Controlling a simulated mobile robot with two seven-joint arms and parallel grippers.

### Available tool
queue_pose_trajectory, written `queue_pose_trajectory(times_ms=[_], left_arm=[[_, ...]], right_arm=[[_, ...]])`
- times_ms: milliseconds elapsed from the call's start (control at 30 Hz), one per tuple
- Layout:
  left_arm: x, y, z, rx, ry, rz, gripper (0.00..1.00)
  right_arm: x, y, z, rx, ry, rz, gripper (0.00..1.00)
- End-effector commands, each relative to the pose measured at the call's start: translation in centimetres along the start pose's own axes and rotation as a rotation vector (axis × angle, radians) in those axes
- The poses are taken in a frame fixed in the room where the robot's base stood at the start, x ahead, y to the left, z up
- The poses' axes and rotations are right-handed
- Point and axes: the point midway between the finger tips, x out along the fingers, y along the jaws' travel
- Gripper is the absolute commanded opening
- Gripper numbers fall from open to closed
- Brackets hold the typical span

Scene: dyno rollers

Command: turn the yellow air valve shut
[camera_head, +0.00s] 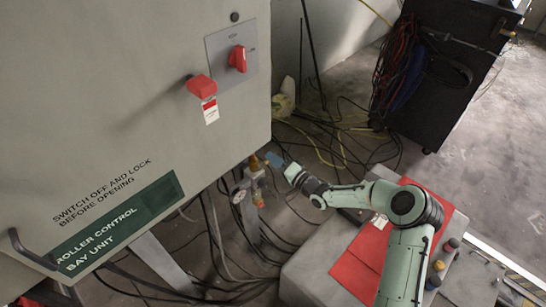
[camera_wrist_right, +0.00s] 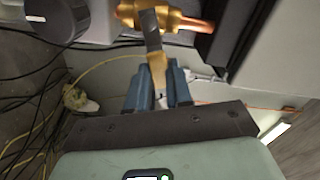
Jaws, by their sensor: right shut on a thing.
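The air valve is a brass body on a copper pipe at the top of the right wrist view (camera_wrist_right: 172,20). Its flat lever (camera_wrist_right: 151,32) points down toward my right gripper and looks grey and yellowish in the shade. My right gripper (camera_wrist_right: 158,84) has its blue fingers either side of the lever's end and is shut on it. In the head view the right gripper (camera_head: 274,161) reaches in from the right, beside the brass valve (camera_head: 256,170) under the cabinet's edge. The fingers partly hide the lever's end. My left gripper is in neither view.
A grey control cabinet (camera_head: 110,80) with red switches (camera_head: 238,58) stands at left, above the valve. Cables (camera_head: 330,130) lie across the floor. A red cloth (camera_head: 362,265) drapes a grey box beneath my right arm.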

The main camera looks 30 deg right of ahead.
Motion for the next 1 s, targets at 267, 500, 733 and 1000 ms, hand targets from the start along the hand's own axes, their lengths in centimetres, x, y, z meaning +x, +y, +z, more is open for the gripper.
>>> queue_pose_trajectory(times_ms=[267, 500, 733, 1000], left_arm=[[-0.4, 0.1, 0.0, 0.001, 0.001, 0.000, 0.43], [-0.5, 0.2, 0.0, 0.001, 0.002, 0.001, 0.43], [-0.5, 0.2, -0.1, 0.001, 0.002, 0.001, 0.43], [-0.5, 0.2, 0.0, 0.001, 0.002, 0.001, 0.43]], right_arm=[[-0.1, 1.2, 0.2, 0.207, 0.000, 0.003, 0.00], [-0.1, 1.7, 0.3, 0.310, 0.000, 0.003, 0.00], [-0.1, 1.9, 0.4, 0.351, 0.000, 0.003, 0.00], [-0.1, 2.0, 0.4, 0.359, 0.000, 0.004, 0.00]])
